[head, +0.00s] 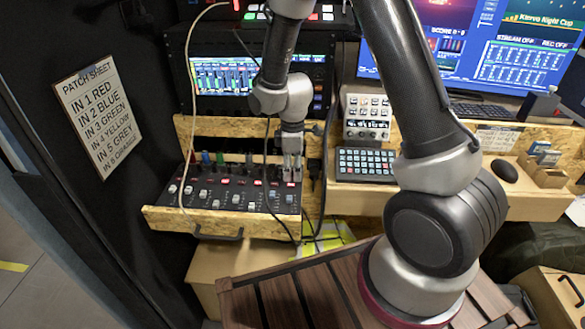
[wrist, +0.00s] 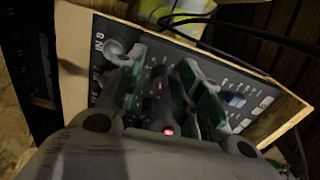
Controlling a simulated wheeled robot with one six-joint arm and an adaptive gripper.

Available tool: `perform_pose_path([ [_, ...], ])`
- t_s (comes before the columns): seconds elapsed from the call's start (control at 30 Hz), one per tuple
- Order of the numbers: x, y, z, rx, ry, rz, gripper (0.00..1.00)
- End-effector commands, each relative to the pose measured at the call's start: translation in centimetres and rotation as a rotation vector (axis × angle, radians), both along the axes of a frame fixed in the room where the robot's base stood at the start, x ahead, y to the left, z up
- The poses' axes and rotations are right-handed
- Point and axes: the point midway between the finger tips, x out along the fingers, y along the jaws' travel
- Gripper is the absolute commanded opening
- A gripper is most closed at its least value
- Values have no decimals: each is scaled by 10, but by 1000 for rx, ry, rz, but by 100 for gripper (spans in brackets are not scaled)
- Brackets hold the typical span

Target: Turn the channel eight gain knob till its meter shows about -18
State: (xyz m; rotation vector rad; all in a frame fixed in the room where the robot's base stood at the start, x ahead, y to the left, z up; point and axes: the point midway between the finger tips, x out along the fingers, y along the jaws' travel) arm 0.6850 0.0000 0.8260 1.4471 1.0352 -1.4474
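The mixer (head: 235,190) sits in a wooden tray at the left of the head view, with knobs, lit red buttons and faders. My gripper (head: 292,172) points down over its right end. Bar meters show on the rack screen (head: 222,76); the channel eight reading is too small to read.
Cables (head: 187,110) hang in front of the rack and down to the mixer. A button pad (head: 366,164) and a small white panel (head: 366,116) are to the right. A patch sheet (head: 98,115) hangs on the left wall. A wooden-slatted surface (head: 315,295) is in front.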

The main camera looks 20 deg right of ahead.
Motion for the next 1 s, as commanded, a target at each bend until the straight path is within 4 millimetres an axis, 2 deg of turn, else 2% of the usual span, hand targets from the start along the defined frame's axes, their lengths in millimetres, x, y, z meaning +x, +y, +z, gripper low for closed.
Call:
perform_pose_path([
  [0.03,0,0,0,0,0,0,29],
  [0.2,0,0,0,0,0,0,0],
  [0.67,0,0,0,0,0,-63,0],
  [1.0,0,0,1,0,0,-316,0],
])
